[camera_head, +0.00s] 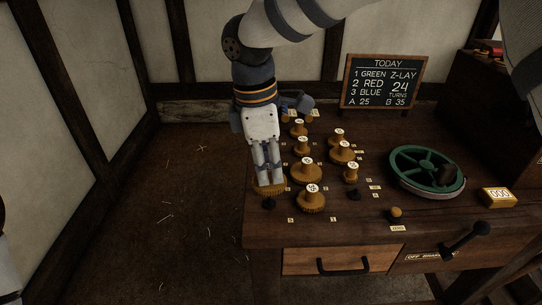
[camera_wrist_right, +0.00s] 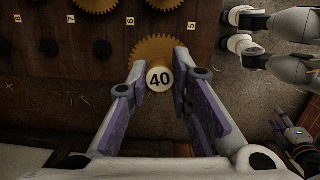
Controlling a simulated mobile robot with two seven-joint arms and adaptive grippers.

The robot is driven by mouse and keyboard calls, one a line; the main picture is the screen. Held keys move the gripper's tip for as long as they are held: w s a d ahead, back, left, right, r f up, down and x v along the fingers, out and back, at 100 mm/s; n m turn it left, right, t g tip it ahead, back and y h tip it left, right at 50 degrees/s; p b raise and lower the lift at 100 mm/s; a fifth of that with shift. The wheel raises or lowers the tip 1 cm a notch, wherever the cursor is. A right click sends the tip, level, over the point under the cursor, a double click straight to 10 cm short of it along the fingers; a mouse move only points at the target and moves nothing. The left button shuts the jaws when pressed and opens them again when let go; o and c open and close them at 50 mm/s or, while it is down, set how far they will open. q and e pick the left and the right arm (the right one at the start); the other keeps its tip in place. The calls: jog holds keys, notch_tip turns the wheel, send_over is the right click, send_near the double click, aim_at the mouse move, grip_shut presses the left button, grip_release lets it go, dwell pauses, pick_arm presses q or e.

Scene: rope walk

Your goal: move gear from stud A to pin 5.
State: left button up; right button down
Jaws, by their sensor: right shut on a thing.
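My right gripper (camera_head: 268,180) is at the front left of the table, pointing down. It is shut on the hub of a brass gear (camera_head: 271,190), and the pads lie on either side of the hub in the wrist view (camera_wrist_right: 159,78). The hub's top is marked 40. The tag 5 (camera_wrist_right: 163,22) lies beside the gear in the wrist view. My left gripper (camera_wrist_right: 245,32) shows at the wrist view's upper right; its opening is unclear.
Several other gears, such as the front one (camera_head: 311,199), stand close to the right on the table (camera_head: 262,228). A bare pin (camera_head: 355,193), a small knob (camera_head: 396,213) and a green wheel (camera_head: 427,169) are farther right. A chalkboard (camera_head: 381,82) stands behind.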

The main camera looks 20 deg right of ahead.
jog(key=shift+f+b, duration=0.3)
jog(key=shift+f, duration=1.1)
pick_arm(q)
jog(key=shift+s+f, duration=0.4)
jog(key=shift+s, duration=0.05)
pick_arm(e)
jog(key=shift+f, duration=0.7)
pick_arm(q)
jog(key=shift+w+r, duration=0.1)
jog(key=shift+w, duration=0.05)
pick_arm(e)
jog(key=shift+f, duration=0.5)
jog(key=c, duration=1.4)
grip_release()
jog(key=shift+o, duration=0.2)
